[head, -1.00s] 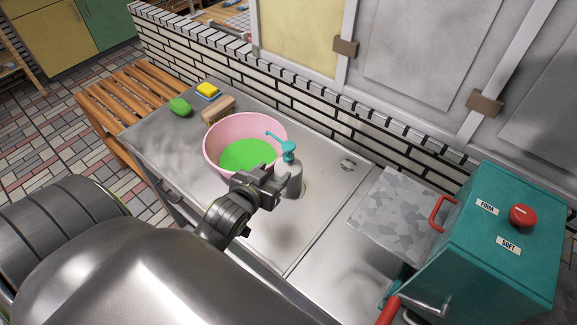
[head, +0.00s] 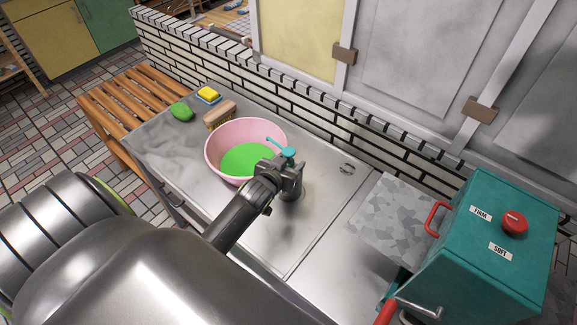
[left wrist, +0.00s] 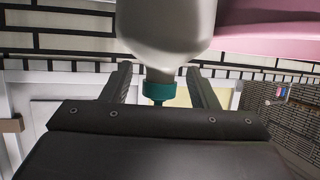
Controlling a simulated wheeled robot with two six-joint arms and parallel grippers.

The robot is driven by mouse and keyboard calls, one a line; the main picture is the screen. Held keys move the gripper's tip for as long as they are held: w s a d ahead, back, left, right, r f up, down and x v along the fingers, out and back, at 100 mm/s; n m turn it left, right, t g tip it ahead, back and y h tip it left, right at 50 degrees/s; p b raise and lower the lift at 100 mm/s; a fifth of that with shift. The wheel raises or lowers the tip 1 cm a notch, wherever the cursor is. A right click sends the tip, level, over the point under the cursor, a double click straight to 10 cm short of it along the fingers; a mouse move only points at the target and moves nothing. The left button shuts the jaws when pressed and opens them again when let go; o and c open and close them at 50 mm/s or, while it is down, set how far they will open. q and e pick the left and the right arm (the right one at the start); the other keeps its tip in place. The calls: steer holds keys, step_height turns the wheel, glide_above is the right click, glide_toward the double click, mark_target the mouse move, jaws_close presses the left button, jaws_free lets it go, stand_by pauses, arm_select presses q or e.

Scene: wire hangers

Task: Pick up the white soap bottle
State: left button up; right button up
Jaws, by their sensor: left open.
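The white soap bottle stands on the metal counter beside the pink basin. In the head view its teal pump top (head: 288,152) shows above my left gripper (head: 290,172), which hides much of the body. The left wrist view, which looks upside down, shows the pale bottle body (left wrist: 165,28) and its teal collar (left wrist: 159,91). My left gripper is open, with one finger on each side of the bottle's neck. I cannot tell whether either finger touches it. My right gripper is not in view.
The pink basin (head: 216,160) with green liquid is close to the left of the bottle. A brush (head: 219,114), green soap (head: 181,112) and yellow sponge (head: 208,94) lie farther left. A brick wall (head: 300,105) runs behind. A teal box (head: 490,250) stands at right.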

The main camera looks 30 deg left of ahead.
arm_select(q)
steer(key=shift+x, duration=1.05)
jaws_close()
steer(key=shift+r, duration=0.1)
